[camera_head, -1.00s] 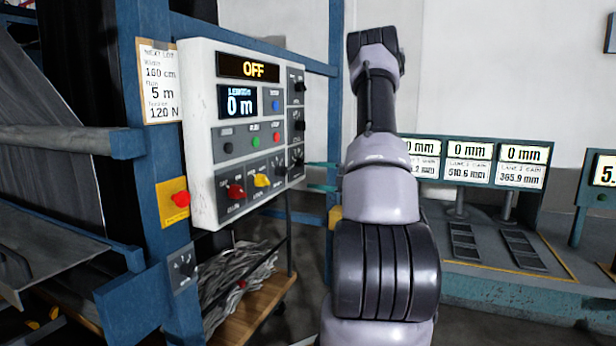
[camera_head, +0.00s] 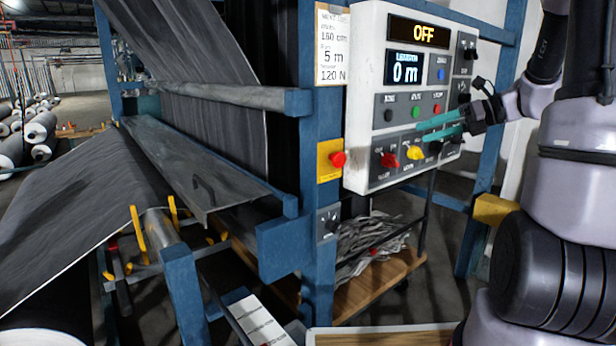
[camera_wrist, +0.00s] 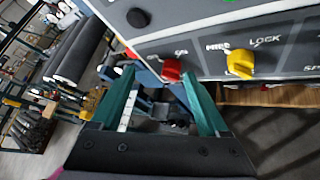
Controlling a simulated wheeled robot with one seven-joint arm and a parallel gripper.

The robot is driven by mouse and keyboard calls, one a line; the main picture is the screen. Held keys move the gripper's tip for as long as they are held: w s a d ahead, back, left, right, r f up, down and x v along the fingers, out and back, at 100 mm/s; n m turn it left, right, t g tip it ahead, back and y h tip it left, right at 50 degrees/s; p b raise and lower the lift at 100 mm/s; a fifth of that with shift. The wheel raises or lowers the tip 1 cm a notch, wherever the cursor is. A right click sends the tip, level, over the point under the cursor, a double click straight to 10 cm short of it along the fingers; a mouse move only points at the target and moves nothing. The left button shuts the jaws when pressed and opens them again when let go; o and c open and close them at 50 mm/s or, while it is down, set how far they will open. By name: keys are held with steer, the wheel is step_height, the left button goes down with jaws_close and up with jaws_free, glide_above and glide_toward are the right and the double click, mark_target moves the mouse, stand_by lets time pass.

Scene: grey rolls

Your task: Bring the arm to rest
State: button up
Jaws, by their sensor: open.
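My gripper (camera_head: 440,127) has teal fingers and is open, in front of the lower right part of the control panel (camera_head: 362,165). In the wrist view the two fingers (camera_wrist: 160,95) stand apart with nothing between them. The red knob (camera_wrist: 172,70) and the yellow knob (camera_wrist: 240,63) of the panel are close beyond the fingertips. I cannot tell whether a finger touches the panel. My arm (camera_head: 560,180) fills the right side of the head view and partly hides the wall behind it. The panel's displays read OFF and 0 m.
A blue machine frame (camera_head: 322,90) carries the panel, a job card (camera_head: 332,45) and a red button (camera_head: 338,159). Grey fabric (camera_head: 85,205) runs down on the left. A wooden shelf (camera_head: 385,285) with grey scraps (camera_head: 375,245) is below the panel. Several rolls (camera_head: 30,130) lie far left.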

steer(key=s+a+r+n+h, duration=0.2)
steer(key=s+n+h, duration=0.1)
steer(key=s+n, duration=0.3)
steer(key=s+a+r+n+t+h, duration=0.1)
steer(key=s+a+r+n+h, duration=0.1)
steer(key=s+n, duration=0.4)
steer(key=s+a+r+n+t+h, duration=0.1)
steer(key=s+n+h, duration=0.4)
steer(key=n, duration=0.9)
steer(key=shift+s+a+r, duration=0.55)
steer(key=shift+s+r, duration=0.3)
steer(key=shift+s, duration=0.25)
